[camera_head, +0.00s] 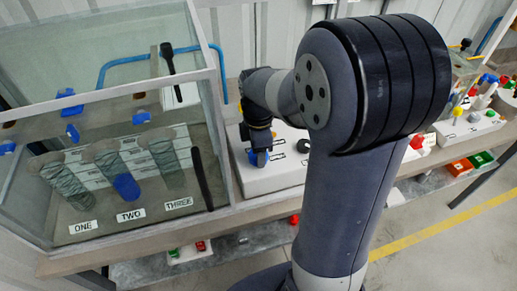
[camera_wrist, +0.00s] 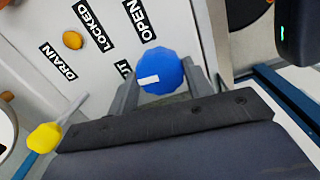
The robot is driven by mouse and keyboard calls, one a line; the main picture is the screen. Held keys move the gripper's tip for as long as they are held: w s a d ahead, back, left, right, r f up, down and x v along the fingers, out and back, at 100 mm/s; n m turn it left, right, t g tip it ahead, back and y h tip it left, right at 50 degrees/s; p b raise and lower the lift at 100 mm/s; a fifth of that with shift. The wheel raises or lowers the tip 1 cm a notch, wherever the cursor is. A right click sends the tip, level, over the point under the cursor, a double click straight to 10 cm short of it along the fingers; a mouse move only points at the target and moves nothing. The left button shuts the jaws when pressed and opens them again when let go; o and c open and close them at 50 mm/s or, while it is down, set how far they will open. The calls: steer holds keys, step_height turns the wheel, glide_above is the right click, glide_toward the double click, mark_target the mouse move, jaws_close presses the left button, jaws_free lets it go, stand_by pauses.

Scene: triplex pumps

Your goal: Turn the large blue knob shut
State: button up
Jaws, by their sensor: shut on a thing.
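The large blue knob (camera_wrist: 162,66) sits on a white panel in the wrist view, with a short white mark near its left edge. The mark lies on the side of a partly hidden label ending in "UT" (camera_wrist: 122,68). An "OPEN" label (camera_wrist: 139,20) is above and left of the knob. My gripper (camera_wrist: 160,74) is shut on the knob, with one grey finger on each side of it. In the head view my gripper (camera_head: 259,152) points down at the white box, and only a bit of blue shows there.
Labels "LOCKED" (camera_wrist: 90,27) and "DRAIN" (camera_wrist: 58,61) and a small orange knob (camera_wrist: 72,40) lie left on the panel. A glass case (camera_head: 215,110) with tubes stands left of the white box (camera_head: 265,180).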

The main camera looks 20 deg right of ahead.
steer(key=shift+n, duration=0.5)
steer(key=o, duration=1)
step_height(320, 180, up, 11)
steer(key=shift+f, duration=0.1)
stand_by(0.3)
step_height(320, 180, down, 11)
steer(key=shift+r, duration=0.2)
steer(key=shift+f, duration=0.1)
stand_by(0.4)
